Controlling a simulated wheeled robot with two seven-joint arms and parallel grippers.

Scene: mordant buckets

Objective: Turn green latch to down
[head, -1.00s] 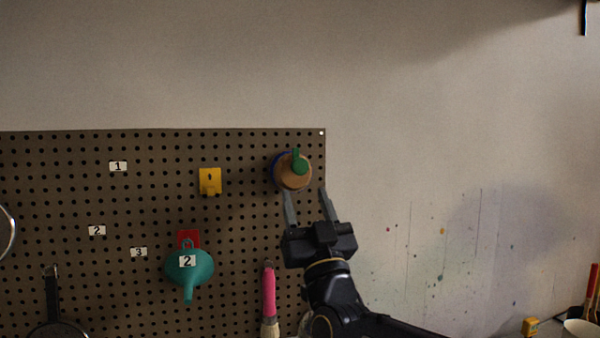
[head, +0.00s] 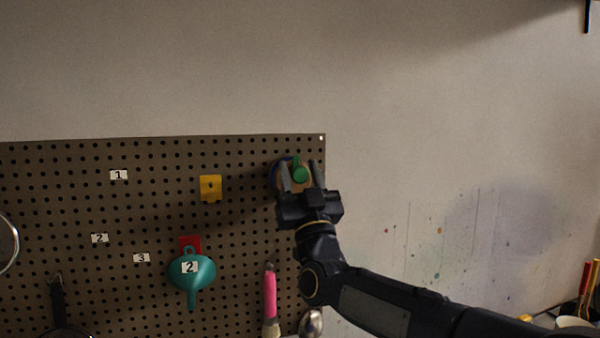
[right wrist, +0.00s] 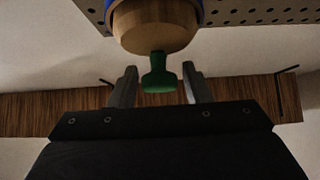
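The green latch (head: 299,171) sits on the front of a round tan wooden knob with a blue rim at the upper right of the pegboard. Its narrow end points up in the head view. It also shows in the right wrist view (right wrist: 158,76), in front of the wooden knob (right wrist: 155,25). My right gripper (head: 300,174) is open, with one finger on each side of the latch. In the right wrist view a gap shows between each finger and the latch. My left gripper is not in view.
The pegboard (head: 120,215) holds a yellow hook (head: 210,187), a teal funnel (head: 192,272) on a red hook, a pink-handled brush (head: 270,295) and a dark pan at lower left. Bare wall (head: 450,130) lies to the right. Cups and tools stand at the lower right.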

